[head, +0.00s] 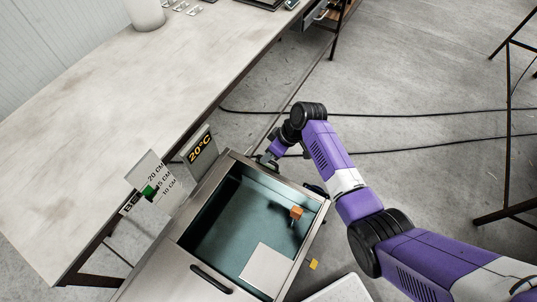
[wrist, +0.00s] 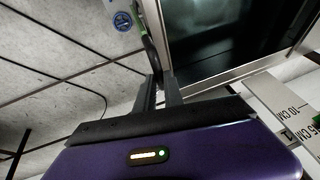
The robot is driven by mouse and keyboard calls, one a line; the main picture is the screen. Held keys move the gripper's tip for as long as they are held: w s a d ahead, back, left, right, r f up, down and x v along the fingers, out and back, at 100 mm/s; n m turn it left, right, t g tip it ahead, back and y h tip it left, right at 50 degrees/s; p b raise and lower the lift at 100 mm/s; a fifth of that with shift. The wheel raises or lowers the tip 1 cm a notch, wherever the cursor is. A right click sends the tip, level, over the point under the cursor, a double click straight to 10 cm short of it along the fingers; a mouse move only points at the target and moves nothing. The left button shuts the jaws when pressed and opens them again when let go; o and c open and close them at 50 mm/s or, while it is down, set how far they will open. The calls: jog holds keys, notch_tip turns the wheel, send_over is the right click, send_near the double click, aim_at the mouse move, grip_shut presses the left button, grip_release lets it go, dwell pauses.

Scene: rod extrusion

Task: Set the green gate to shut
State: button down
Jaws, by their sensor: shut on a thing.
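My gripper (head: 268,158) is at the far rim of the metal tank in the head view. In the wrist view my gripper (wrist: 159,80) has its two dark fingers close together on a thin dark handle (wrist: 152,52) beside the tank wall. A small green part (wrist: 140,28) shows just beyond this handle, and I take it to be the green gate. The fingers hide where the handle meets the gate. I cannot tell from these views how far the gate is turned.
The open tank (head: 229,217) holds bluish liquid and a small orange block (head: 296,213). A scale plate (head: 152,178) with a green marker and a 20°C sign (head: 200,150) stand at its left. A long table (head: 110,85) lies left. Cables (head: 400,115) cross the floor.

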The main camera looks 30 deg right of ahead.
jog(key=shift+f, duration=0.1)
notch_tip(320, 180, down, 3)
jog(key=shift+r+b, duration=0.15)
jog(key=shift+b, duration=1.05)
jog(key=shift+s+r, duration=0.1)
jog(key=c, duration=1.5)
grip_release()
jog(key=shift+o, duration=0.2)
jog(key=v, duration=0.7)
jog(key=shift+d+r, duration=0.2)
jog(key=shift+r, duration=0.1)
